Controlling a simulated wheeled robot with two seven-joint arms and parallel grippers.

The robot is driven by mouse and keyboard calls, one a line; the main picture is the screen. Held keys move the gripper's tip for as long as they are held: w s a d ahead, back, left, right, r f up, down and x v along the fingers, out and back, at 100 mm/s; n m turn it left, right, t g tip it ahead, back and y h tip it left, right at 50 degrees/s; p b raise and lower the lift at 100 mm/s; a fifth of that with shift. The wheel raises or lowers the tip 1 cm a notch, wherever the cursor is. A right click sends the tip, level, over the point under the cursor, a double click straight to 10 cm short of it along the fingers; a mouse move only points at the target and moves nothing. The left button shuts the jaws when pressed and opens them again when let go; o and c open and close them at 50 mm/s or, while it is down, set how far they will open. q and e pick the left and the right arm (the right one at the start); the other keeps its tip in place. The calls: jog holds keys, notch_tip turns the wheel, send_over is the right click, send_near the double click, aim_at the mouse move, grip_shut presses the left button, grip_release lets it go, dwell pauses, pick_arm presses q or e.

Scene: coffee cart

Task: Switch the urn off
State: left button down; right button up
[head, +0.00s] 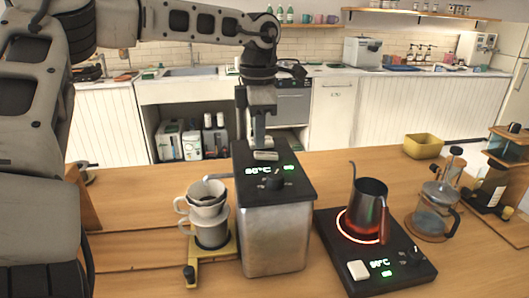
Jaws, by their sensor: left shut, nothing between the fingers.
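The urn (274,235) is a metal box with a black top, standing on the wooden counter in the middle of the head view. Its top has a lit green display reading about 96°C, a black knob (273,182) and a pale switch (266,156) near the back edge. A small green light glows beside the display. My left gripper (259,143) points down from above, shut and empty, with its fingertips at or just behind the pale switch. I cannot tell whether they touch it. My right gripper is out of view.
A dripper and cup (211,232) stand on a yellow-based stand at left. A glass press (432,212) and yellow bowl (423,146) are farther right.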

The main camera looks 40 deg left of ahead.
aim_at(260, 153)
pick_arm(q)
jog(key=shift+f+b, duration=0.85)
jog(key=shift+f, duration=0.2)
dwell(0.6)
jog(key=shift+r, duration=0.15)
jog(key=shift+r+p, duration=0.65)
jog(key=shift+p, duration=0.05)
jog(key=shift+r+p, duration=1.2)
jog(key=shift+r, duration=1.55)
